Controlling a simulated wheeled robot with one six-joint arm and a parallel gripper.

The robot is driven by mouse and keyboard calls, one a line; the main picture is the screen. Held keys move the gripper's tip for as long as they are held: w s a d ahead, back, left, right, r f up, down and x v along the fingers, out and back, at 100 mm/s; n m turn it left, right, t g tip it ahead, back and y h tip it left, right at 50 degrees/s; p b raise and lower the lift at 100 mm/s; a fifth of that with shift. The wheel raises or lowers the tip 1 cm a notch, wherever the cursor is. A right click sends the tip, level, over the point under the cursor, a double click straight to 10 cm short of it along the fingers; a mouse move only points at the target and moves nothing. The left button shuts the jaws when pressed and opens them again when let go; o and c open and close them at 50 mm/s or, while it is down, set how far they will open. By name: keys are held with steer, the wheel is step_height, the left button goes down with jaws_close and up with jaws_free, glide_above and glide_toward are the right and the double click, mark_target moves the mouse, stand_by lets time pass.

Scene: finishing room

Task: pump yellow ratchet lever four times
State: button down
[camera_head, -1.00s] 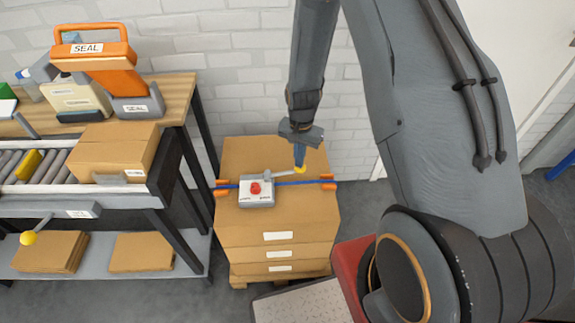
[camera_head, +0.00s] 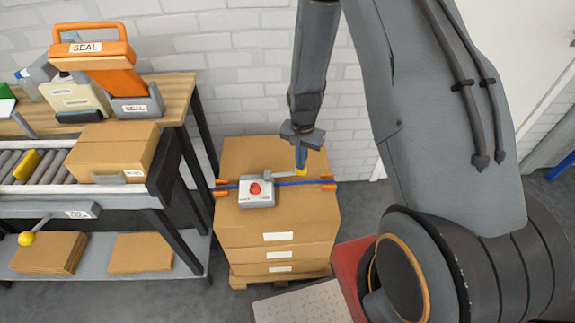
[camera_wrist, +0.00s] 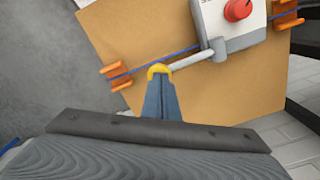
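The ratchet tensioner (camera_head: 257,200) is a pale box with a red knob (camera_head: 255,188), on top of the carton stack. Its lever is a grey rod (camera_wrist: 190,60) ending in a yellow grip (camera_wrist: 158,70), reaching right from the box in the head view. My gripper (camera_head: 301,166) points down at this yellow end. In the wrist view its blue fingers (camera_wrist: 160,98) are close together at the yellow grip, which shows just past their tips. They look shut on it, though the fingers hide part of the contact.
A blue strap (camera_head: 228,185) crosses the carton stack (camera_head: 275,222), with orange corner guards (camera_head: 328,182) at its edges. Left stands a workbench with an orange sealer (camera_head: 100,60), a carton (camera_head: 112,155) on rollers, and another yellow-knobbed lever (camera_head: 27,238). A white brick wall is behind.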

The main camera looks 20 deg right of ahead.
steer(key=shift+f, duration=0.2)
steer(key=shift+d+f, duration=0.1)
steer(key=shift+f, duration=0.05)
steer(key=shift+w+a+r+p, duration=0.1)
steer(key=shift+a+r+p, duration=0.25)
steer(key=shift+r+p, duration=0.45)
steer(key=shift+s+a+r+p, duration=0.1)
steer(key=shift+a+r+p, duration=0.25)
steer(key=shift+r, duration=0.85)
steer(key=shift+w+a+r+p, duration=0.1)
steer(key=shift+a+r+p, duration=0.2)
steer(key=shift+r+p, duration=0.5)
steer(key=shift+r, duration=0.2)
